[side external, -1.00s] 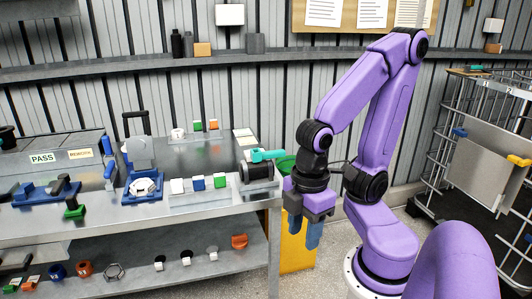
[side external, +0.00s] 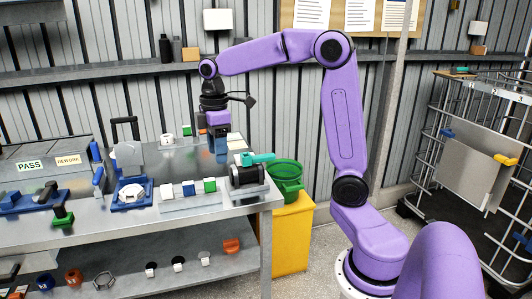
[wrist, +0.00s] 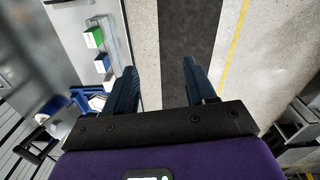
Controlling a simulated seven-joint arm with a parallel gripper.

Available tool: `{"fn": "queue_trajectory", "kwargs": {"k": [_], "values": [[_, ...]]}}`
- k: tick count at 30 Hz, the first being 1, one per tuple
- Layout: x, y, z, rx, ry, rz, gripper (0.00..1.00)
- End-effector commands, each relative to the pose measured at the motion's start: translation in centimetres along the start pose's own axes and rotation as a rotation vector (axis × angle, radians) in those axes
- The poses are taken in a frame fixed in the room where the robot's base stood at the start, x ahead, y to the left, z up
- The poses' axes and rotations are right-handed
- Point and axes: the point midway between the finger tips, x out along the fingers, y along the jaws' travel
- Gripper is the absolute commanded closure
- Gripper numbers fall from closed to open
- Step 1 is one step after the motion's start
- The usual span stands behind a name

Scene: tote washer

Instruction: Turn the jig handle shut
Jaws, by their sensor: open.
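A teal handle (side external: 258,158) sits on a black cylindrical fixture (side external: 247,176) at the table's right end. A blue jig (side external: 131,195) holding a pale round part stands farther left, with a grey plate (side external: 128,153) upright behind it and a blue lever (side external: 98,180) at its left. I cannot tell for certain which handle is the jig's. My gripper (side external: 221,143) hangs fingers down above the back right of the table, behind and left of the teal handle. In the wrist view my gripper (wrist: 160,88) is open, with nothing between its fingers.
White, blue and green blocks (side external: 209,185) stand in a row left of the black fixture. A green bin (side external: 286,176) and yellow bin (side external: 292,235) stand right of the table. A wire cage (side external: 470,150) is at far right. A lower shelf (side external: 190,270) holds small parts.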

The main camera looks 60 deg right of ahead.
Motion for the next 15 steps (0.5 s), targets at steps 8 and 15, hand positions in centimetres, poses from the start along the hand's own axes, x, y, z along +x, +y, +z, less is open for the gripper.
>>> {"fn": "queue_trajectory", "kwargs": {"k": [8, 15], "values": [[-1.6, 10.8, 7.4, 0.071, -0.006, -0.002, 0.45], [-2.6, 16.8, 16.6, 0.118, -0.009, -0.006, 0.45]]}}
